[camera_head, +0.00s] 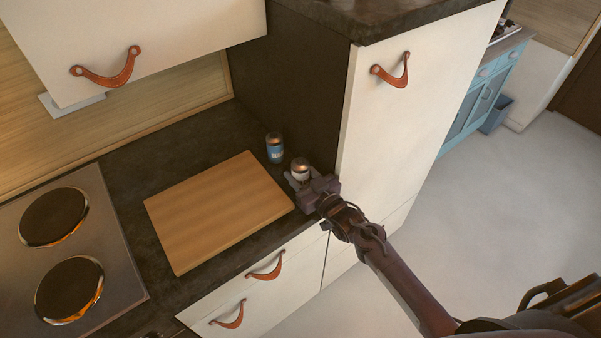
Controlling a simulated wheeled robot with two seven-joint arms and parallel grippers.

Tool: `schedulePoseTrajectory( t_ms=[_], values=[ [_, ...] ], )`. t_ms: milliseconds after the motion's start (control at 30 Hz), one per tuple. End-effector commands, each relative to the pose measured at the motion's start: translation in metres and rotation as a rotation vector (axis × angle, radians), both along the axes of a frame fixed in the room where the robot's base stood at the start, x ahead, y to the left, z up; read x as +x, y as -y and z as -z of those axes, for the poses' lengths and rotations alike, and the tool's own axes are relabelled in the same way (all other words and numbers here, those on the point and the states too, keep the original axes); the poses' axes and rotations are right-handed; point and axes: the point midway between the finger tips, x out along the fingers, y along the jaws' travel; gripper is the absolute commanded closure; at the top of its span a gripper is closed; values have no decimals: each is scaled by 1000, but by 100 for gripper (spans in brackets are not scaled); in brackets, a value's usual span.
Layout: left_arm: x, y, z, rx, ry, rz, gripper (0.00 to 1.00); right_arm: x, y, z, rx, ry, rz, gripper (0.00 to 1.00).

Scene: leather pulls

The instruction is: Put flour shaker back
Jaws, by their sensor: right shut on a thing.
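My right gripper (305,184) reaches in from the lower right and is shut on a small shaker (300,168) with a pale body and a brownish top. The shaker is upright at the right end of the dark counter, close to the tall cabinet's side. The gripper hides its lower part, so I cannot tell whether it touches the counter. A second small container (275,148), blue with a white band and a dark top, stands upright just behind and left of it. No label reading "flour" can be made out. My left gripper is not in view.
A wooden cutting board (215,210) lies on the dark counter (140,182) left of the gripper. A stove with two round burners (68,290) is at the far left. A tall white cabinet (385,130) stands right of the shakers. A wall cabinet (150,35) hangs above.

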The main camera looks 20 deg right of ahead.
Motion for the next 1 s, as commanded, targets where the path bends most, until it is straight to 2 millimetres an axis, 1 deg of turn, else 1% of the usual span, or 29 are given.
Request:
schedulePoseTrajectory(
  t_ms=[67,100,267,500,600,767,900,967,1000],
  values=[
    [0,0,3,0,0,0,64,0,0,3,0,1,0,83],
    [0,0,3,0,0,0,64,0,0,4,0,0,0,56],
    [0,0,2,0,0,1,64,0,0,3,0,-1,0,36],
    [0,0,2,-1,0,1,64,0,0,3,0,-1,0,36],
    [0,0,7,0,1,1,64,0,0,6,1,-1,1,36],
    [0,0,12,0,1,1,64,-21,7,8,-1,-3,0,36],
    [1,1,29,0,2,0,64,-44,13,20,-1,-4,0,36],
    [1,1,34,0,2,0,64,-53,15,23,-1,-3,0,36],
    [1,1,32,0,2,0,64,-59,17,20,-1,-3,0,36]
  ],
)
